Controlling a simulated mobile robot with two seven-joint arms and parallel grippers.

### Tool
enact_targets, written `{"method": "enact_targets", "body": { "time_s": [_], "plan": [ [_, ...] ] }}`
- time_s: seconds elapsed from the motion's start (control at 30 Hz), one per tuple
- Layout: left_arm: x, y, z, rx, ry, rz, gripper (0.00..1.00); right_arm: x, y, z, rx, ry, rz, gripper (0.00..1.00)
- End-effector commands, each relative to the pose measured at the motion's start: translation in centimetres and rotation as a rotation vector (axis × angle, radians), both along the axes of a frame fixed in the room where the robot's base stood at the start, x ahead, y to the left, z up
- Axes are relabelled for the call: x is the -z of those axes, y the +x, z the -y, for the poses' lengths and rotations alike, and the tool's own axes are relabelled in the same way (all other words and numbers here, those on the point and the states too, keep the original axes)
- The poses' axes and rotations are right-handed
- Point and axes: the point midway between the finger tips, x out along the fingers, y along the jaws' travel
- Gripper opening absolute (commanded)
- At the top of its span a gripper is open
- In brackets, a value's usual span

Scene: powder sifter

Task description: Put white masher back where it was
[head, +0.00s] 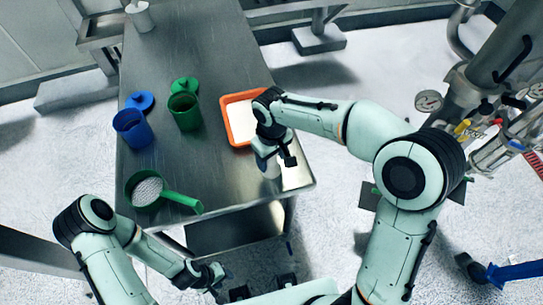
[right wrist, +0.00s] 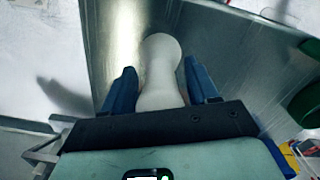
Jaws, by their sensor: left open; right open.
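The white masher (right wrist: 160,62) stands between the two blue fingers of my right gripper (right wrist: 162,85) in the right wrist view. The fingers are open, with a visible gap on each side of it. In the head view my right gripper (head: 274,156) is over the near right part of the metal table, and the masher is mostly hidden beneath it. My left gripper (head: 212,283) is open and empty, low in front of the table's near edge, away from the masher.
An orange tray (head: 228,121) with white contents lies just behind my right gripper. A green sifter (head: 181,201) with white grains, a blue container (head: 132,131) and a green container (head: 185,113) stand to the left, with lids beside the containers. The table's middle is clear.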

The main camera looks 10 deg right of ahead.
Motion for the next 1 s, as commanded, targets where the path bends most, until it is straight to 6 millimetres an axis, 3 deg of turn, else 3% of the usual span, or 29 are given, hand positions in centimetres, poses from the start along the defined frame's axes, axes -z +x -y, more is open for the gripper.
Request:
{"method": "enact_targets", "body": {
  "time_s": [0.5,0.7,1.0],
  "plan": [
    [-1.9,1.5,0.0,0.001,0.0,0.017,0.43,-10.2,0.2,-0.1,-0.001,0.002,0.005,0.59],
    [-2.2,1.8,0.0,0.001,0.0,0.02,0.43,-11.9,0.1,-0.1,-0.001,0.001,0.003,0.59],
    [-2.2,1.8,0.0,0.0,0.0,0.02,0.43,-12.0,0.0,0.0,-0.001,0.001,0.002,0.59]
  ]
}}
